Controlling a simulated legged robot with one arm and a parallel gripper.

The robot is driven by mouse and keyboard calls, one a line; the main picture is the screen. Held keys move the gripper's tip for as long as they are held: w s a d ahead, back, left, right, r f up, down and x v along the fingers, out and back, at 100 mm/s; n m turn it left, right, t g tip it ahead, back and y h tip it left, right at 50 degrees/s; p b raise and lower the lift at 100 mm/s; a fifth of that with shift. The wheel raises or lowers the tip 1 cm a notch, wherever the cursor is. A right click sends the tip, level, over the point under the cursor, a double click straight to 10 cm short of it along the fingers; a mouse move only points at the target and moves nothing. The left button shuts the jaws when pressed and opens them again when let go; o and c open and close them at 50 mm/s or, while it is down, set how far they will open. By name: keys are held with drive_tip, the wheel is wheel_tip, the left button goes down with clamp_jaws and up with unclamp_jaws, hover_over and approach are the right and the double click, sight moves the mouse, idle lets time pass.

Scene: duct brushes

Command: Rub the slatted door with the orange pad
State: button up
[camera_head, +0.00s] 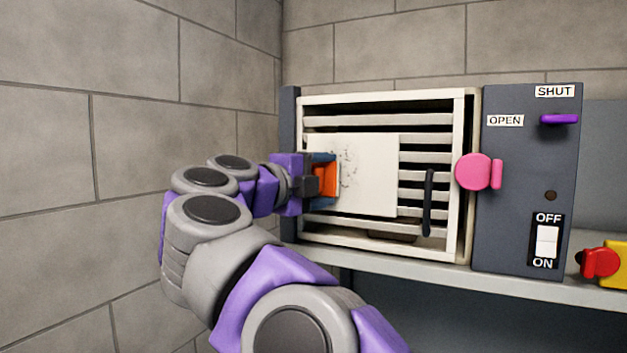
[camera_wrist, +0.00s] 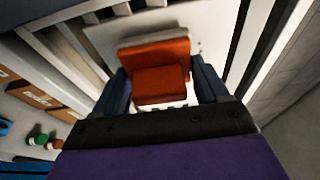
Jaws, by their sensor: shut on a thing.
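The slatted door (camera_head: 463,140) is a cream frame with horizontal slats on the front of a dark cabinet, and it looks closed or nearly so. A flat cream panel (camera_head: 375,175) covers its middle, with dark specks on its left part. My gripper (camera_head: 325,182) is at the left side of this panel, shut on the orange pad (camera_head: 328,178). In the wrist view the orange pad (camera_wrist: 160,70) sits between the two blue fingers, right against or very close to the panel; contact is hard to tell. A dark vertical handle (camera_head: 428,203) is on the door's right.
A pink knob (camera_head: 474,172) stands right of the door. The dark side panel (camera_head: 515,215) carries a purple lever (camera_head: 559,119) by the SHUT label and a white OFF/ON switch (camera_head: 547,241). A red and yellow object (camera_head: 603,264) sits on the shelf at right. A block wall (camera_head: 130,130) is close on the left.

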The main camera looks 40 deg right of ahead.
sight(354, 170)
drive_tip(key=shift+d, duration=0.4)
drive_tip(key=shift+s+a, duration=0.35)
drive_tip(key=shift+s, duration=0.55)
drive_tip(key=shift+s+r, duration=0.1)
drive_tip(key=shift+s, duration=0.6)
drive_tip(key=shift+s+d, duration=0.25)
drive_tip(key=shift+d, duration=0.55)
drive_tip(key=shift+w+d, duration=0.15)
drive_tip(key=shift+w, duration=0.15)
drive_tip(key=shift+w+a+p, duration=0.4)
drive_tip(key=shift+w+a, duration=0.55)
drive_tip(key=shift+w, duration=0.25)
drive_tip(key=shift+w+a, duration=0.2)
drive_tip(key=shift+w, duration=0.35)
drive_tip(key=shift+s+d+r+p, duration=0.1)
drive_tip(key=shift+d+r+p, duration=0.5)
drive_tip(key=shift+p, duration=0.25)
drive_tip(key=shift+s+d, duration=0.15)
drive_tip(key=shift+s, duration=0.5)
drive_tip(key=shift+s+d, duration=0.15)
drive_tip(key=shift+s, duration=0.5)
drive_tip(key=shift+s+d, duration=0.35)
drive_tip(key=shift+s, duration=0.1)
